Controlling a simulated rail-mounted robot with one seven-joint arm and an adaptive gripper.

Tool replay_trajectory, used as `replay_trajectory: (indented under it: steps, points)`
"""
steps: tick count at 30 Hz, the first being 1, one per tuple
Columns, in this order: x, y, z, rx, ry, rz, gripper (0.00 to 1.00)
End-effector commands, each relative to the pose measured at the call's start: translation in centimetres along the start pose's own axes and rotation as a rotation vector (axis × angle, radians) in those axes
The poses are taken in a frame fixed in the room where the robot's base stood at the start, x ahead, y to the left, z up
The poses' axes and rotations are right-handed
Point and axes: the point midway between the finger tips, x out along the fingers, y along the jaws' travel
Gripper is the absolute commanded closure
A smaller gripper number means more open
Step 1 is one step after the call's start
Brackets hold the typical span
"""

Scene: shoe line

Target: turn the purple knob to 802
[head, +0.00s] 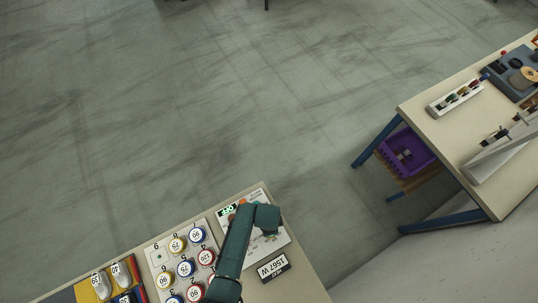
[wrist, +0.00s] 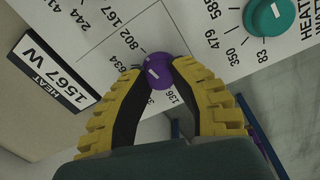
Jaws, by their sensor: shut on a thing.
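The purple knob (wrist: 155,76) shows in the wrist view on a white panel (wrist: 110,22). My gripper (wrist: 159,69) has its yellow fingers on both sides of the knob and is shut on it. Numbers 167, 802, 634 and 136 are printed around the knob, some partly covered by the fingers. A short white mark shows on the knob's top; I cannot tell exactly which number it points to. In the head view my arm covers the knob and the fingertips.
A teal knob (wrist: 271,16) with its own number scale is at the upper right. A plate reading 1567 W (wrist: 53,72) lies left of the panel. A second table (head: 430,115) is at the right.

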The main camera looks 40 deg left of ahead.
Motion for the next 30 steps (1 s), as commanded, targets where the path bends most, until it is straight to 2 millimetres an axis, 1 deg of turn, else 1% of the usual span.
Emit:
replay_trajectory:
  steps: [13, 14, 18, 19, 26, 28, 30]
  points:
    - [0.2, 0.1, 0.1, 0.012, -0.002, 0.000, 1.00]
    - [0.2, 0.1, 0.1, 0.012, -0.002, 0.000, 0.71]
    - [0.1, 0.1, 0.1, 0.011, -0.002, 0.001, 0.45]
    - [0.1, 0.1, 0.0, 0.011, -0.001, 0.001, 0.43]
    - [0.0, 0.0, 0.0, 0.010, -0.001, 0.000, 0.43]
    - [-0.2, 0.0, 0.0, 0.010, 0.000, -0.002, 0.43]
    - [-0.9, 0.0, 0.0, 0.010, 0.000, -0.002, 0.43]
